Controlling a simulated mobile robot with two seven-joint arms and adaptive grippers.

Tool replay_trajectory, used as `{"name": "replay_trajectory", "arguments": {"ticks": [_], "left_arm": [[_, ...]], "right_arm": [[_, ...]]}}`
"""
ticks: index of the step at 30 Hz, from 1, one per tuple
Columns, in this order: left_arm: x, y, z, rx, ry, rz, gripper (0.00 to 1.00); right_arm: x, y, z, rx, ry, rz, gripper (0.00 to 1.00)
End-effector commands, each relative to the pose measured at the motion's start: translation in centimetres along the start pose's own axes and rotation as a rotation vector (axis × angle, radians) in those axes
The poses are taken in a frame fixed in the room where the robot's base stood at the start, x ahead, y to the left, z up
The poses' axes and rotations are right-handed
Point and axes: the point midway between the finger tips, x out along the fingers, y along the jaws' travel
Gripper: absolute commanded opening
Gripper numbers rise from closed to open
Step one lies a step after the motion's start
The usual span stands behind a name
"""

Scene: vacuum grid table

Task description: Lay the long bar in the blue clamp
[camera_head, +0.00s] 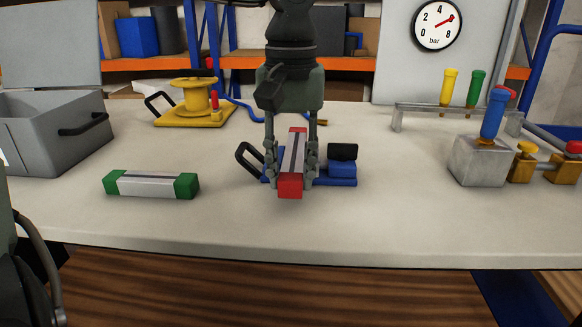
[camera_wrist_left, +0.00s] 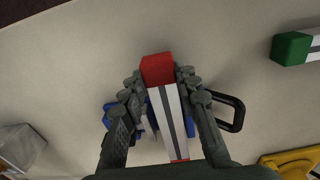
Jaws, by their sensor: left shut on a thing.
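My left gripper (camera_head: 291,170) is shut on a white bar with red ends and a dark stripe (camera_head: 293,150). The bar points toward the head camera; its near red end shows in the left wrist view (camera_wrist_left: 157,68) beyond the fingertips. The blue clamp (camera_head: 342,177), with a black loop handle on its left and a black-topped block on its right, is behind and under the bar, partly hidden. Whether the bar touches the clamp cannot be told. A bar with green ends (camera_head: 150,184) lies on the table to the left. My right gripper is not in view.
A grey bin (camera_head: 50,135) stands at the left, a yellow spool fixture (camera_head: 196,105) at the back. A metal block with a blue-handled peg (camera_head: 480,160) and yellow fixtures (camera_head: 522,165) stand at the right. The table (camera_head: 400,225) is clear in front.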

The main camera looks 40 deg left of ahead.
Motion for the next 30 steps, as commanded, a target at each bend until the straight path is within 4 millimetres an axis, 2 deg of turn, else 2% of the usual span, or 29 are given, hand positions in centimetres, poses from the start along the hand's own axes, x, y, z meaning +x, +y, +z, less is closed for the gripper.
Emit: {"name": "replay_trajectory", "arguments": {"ticks": [15,16,21,30], "left_arm": [[0.64,0.01,-0.01,0.0,0.001,0.0,0.0],[0.64,0.01,-0.01,0.0,0.001,0.0,0.31],[0.64,0.01,0.0,0.0,0.001,0.0,0.53],[0.65,-0.01,0.03,0.0,-0.001,-0.001,0.54]], "right_arm": [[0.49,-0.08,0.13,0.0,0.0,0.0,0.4],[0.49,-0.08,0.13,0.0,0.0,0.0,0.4],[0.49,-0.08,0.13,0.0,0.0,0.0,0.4],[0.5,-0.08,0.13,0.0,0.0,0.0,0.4]]}}
